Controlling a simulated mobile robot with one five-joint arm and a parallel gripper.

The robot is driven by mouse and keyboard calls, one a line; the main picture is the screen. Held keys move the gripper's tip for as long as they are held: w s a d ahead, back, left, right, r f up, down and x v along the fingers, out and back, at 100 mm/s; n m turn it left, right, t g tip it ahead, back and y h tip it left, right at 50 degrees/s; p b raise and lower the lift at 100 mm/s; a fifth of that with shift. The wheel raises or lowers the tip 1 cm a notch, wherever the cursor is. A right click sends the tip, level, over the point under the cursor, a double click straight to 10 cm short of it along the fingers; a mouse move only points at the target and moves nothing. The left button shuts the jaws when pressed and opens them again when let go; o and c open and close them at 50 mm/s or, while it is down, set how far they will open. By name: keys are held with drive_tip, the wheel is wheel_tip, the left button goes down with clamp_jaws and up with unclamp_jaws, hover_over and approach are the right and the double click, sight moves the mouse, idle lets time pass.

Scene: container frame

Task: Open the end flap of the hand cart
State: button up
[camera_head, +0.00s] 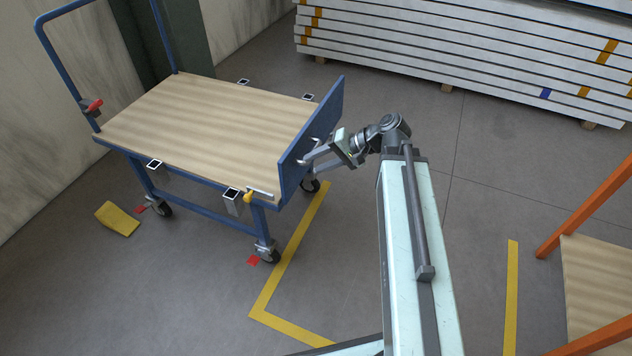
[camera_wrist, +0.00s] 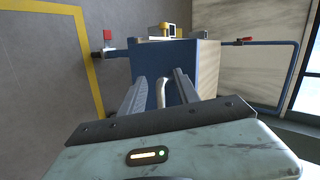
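The hand cart (camera_head: 205,120) has a blue frame and a wooden deck. Its end flap (camera_head: 325,108), a blue panel, stands upright at the deck's right end. It fills the middle of the wrist view (camera_wrist: 150,60). My gripper (camera_head: 313,152) is at the outer face of the flap. In the wrist view its two fingers (camera_wrist: 158,88) are apart. A pale handle (camera_wrist: 161,93) shows between them, with gaps on both sides. A latch with a yellow knob (camera_head: 249,196) sits at the deck's near right corner, beside the flap's lower end.
A stack of pale boards (camera_head: 460,50) lies behind on the right. An orange rack (camera_head: 590,195) with a wooden shelf stands at the right. A yellow wedge (camera_head: 117,218) lies left of the cart.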

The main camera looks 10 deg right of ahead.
drive_tip(key=w+d+f+m+t+y+b, duration=0.2)
drive_tip(key=w+d+m+t+y+b, duration=0.1)
drive_tip(key=d+t+b, duration=0.4)
drive_tip(key=w+a+b, duration=0.1)
drive_tip(key=a, duration=0.1)
drive_tip(key=w+a+f+g, duration=0.1)
drive_tip(key=w+a, duration=0.1)
drive_tip(key=w+a+g+b, duration=0.1)
drive_tip(key=a, duration=0.1)
drive_tip(key=shift+w+a+f+b, duration=0.3)
drive_tip(key=shift+a+b, duration=0.05)
drive_tip(key=shift+a, duration=0.05)
clamp_jaws()
idle(0.8)
